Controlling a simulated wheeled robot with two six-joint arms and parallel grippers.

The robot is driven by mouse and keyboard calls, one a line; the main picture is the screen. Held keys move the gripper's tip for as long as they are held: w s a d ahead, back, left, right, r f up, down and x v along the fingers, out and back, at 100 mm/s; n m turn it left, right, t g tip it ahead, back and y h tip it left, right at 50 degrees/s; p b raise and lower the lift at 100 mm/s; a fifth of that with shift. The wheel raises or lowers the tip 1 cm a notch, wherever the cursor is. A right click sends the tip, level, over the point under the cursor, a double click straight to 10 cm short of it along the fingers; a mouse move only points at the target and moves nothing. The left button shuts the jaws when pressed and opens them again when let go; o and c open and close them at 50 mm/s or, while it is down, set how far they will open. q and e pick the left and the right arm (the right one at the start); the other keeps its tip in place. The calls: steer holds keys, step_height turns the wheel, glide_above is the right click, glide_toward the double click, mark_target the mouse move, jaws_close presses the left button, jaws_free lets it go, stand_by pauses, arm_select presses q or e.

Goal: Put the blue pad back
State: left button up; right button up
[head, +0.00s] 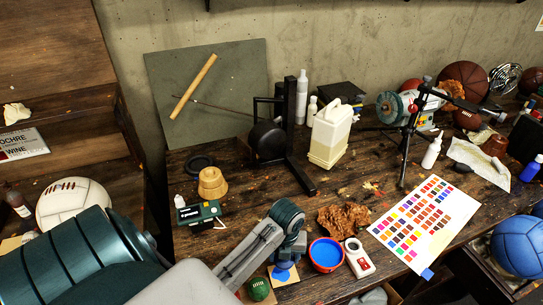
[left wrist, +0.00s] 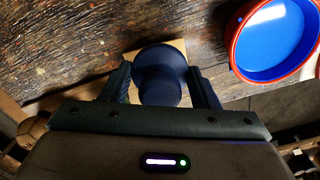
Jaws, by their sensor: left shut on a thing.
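My left gripper (head: 285,256) reaches in from the left, pointing down at the front of the workbench. In the left wrist view its two fingers (left wrist: 161,92) are shut on the blue pad (left wrist: 160,62), a dark blue round piece with a wide top and narrower body. In the head view, blue (head: 283,274) shows just below the gripper, over a tan square (head: 287,281). The tan square also shows behind the pad in the left wrist view (left wrist: 178,45). I cannot tell whether the pad touches it. My right gripper is not in view.
A red bowl with blue inside (head: 326,255) stands close to the right of the gripper. A green ball-like item (head: 258,289) is close left. A white device (head: 358,258), brown crumpled leather (head: 343,220) and a colour chart (head: 424,224) lie farther right.

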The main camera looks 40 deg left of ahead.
arm_select(q)
steer(key=w+a+b, duration=0.1)
steer(key=w+a, duration=0.1)
steer(key=a, duration=0.1)
steer(key=w+a+f+b, duration=0.1)
steer(key=w+a+b, duration=0.1)
steer(key=a, duration=0.2)
steer(key=w+a+b, duration=0.1)
steer(key=w+a, duration=0.1)
steer(key=a, duration=0.2)
steer(key=shift+f+b, duration=0.3)
steer(key=shift+b, duration=0.1)
steer(key=shift+w+a+r, duration=0.1)
steer(key=shift+a, duration=0.05)
steer(key=shift+f+b, duration=0.4)
steer(key=shift+b, duration=0.1)
step_height(320, 180, down, 3)
steer(key=b, duration=0.3)
steer(key=shift+r, duration=0.2)
